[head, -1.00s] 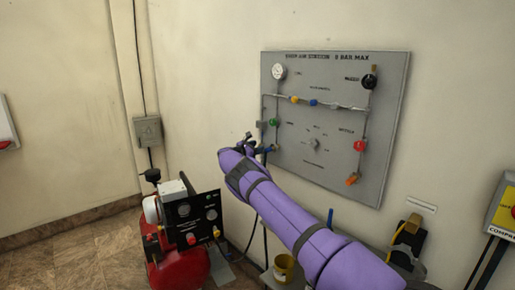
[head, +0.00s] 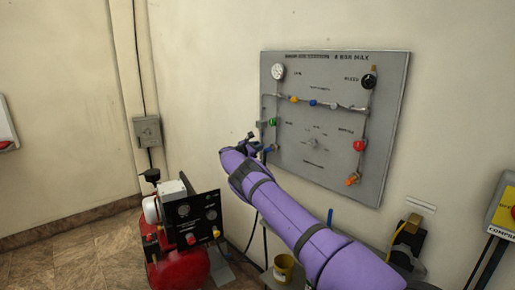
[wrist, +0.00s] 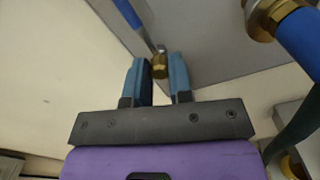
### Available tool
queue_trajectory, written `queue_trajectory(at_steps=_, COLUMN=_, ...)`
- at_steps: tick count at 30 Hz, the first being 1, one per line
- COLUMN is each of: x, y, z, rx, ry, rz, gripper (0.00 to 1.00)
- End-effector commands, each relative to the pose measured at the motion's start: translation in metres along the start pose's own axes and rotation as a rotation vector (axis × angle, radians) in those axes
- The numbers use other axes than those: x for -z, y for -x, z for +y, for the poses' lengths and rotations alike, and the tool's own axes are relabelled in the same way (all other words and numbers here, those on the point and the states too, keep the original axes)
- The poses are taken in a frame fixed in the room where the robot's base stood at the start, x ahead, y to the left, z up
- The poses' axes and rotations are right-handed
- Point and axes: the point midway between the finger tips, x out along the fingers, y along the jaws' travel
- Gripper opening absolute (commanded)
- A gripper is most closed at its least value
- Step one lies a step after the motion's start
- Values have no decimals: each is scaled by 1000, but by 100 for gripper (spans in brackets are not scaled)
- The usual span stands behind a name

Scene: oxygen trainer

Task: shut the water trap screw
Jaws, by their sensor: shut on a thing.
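My gripper (wrist: 159,80) is shut on a small brass screw (wrist: 159,68), which shows between its two blue fingers in the wrist view. I take this for the water trap screw. Its lower part is hidden between the fingers. In the head view my gripper (head: 252,147) is at the left edge of the grey wall panel (head: 300,165), and the screw cannot be made out there.
In the wrist view a blue part (wrist: 127,12) lies just above the screw, and a blue hose with brass fittings (wrist: 262,22) is to the right.

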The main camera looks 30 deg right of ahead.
Motion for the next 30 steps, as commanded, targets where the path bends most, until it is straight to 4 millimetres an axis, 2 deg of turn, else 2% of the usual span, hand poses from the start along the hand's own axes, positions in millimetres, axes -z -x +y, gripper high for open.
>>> queue_trajectory(at_steps=8, x=0, y=1, z=0, rx=0, ry=-158, rz=0, gripper=0)
queue_trajectory(at_steps=30, x=2, y=1, z=-1, rx=1, ry=-852, rz=1, gripper=0)
